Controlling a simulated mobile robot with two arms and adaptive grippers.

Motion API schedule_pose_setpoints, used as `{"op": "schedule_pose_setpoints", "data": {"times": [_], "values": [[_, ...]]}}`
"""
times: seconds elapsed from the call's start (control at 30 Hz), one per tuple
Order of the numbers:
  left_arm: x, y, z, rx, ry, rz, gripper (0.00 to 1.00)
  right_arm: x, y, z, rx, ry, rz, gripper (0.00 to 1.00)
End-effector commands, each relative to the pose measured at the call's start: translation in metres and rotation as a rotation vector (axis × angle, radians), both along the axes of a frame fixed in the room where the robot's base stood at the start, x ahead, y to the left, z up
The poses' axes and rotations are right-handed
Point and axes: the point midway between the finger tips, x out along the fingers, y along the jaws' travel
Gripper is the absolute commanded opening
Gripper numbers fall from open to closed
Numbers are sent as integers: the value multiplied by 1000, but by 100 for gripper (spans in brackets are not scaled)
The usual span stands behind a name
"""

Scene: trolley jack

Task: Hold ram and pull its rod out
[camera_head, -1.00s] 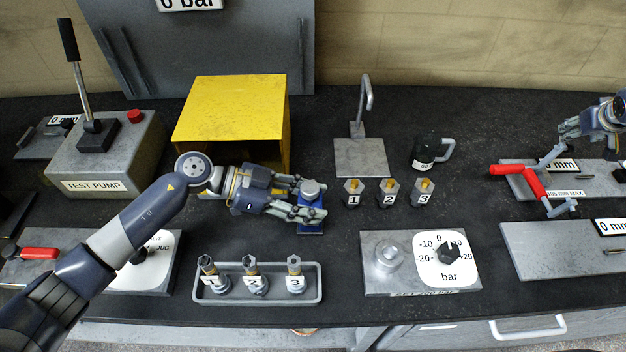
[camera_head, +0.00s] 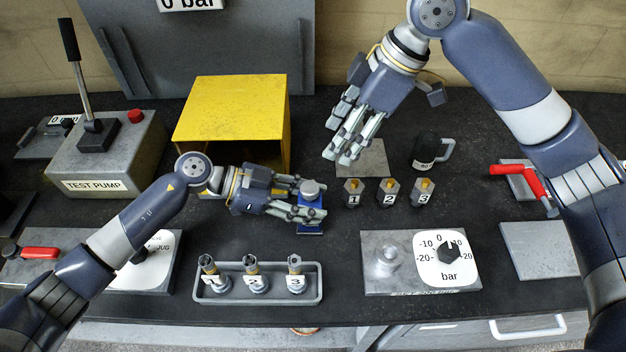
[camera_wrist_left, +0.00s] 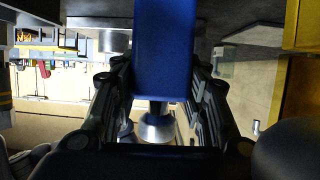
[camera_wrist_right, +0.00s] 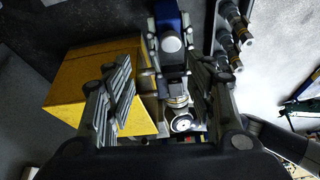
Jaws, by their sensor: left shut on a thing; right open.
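The ram is a blue block (camera_head: 312,222) with a grey round rod head (camera_head: 310,188) on top, standing upright on the bench. My left gripper (camera_head: 308,203) is shut around the ram's body from the left. In the left wrist view the blue body (camera_wrist_left: 165,50) runs between the fingers, with the metal rod head (camera_wrist_left: 155,126) beyond it. My right gripper (camera_head: 343,155) is open and empty, above and to the right of the ram. In the right wrist view the rod head (camera_wrist_right: 171,44) lies ahead of the spread fingers (camera_wrist_right: 160,85), apart from them.
A yellow box (camera_head: 235,108) stands behind my left gripper. Three numbered fittings (camera_head: 388,193) stand to the right of the ram. A grey tray (camera_head: 258,297) with three numbered parts lies in front. A black mug-like vessel (camera_head: 426,150) and a bar dial plate (camera_head: 378,282) are at right.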

Motion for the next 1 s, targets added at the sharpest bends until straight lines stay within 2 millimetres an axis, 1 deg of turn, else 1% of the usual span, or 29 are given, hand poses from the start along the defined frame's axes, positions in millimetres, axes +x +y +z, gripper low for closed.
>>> {"op": "schedule_pose_setpoints", "data": {"times": [0.03, 0.1, 0.17, 0.27, 0.5, 0.7, 0.83, 1.0], "values": [[0, -1, 2, -4, -1, 0, 0, -8, 3, -1, -10, -4, 39, 50], [0, -1, 2, -4, -1, 0, 0, -14, 6, -3, -19, -7, 71, 50], [0, -1, 2, -4, -1, 0, 0, -17, 8, -7, -23, -8, 83, 50], [0, -1, 2, -4, -1, 0, 0, -17, 13, -18, -24, -7, 86, 50], [0, -1, 2, -5, -1, 0, 0, -16, 31, -63, -23, -5, 83, 50], [0, -1, 2, -5, -2, -1, 0, -15, 44, -94, -23, -6, 80, 50], [0, -1, 2, -5, -2, -1, 0, -15, 49, -106, -23, -8, 80, 50], [0, -1, 2, -5, -2, 0, 0, -14, 51, -112, -22, -10, 80, 50]]}}
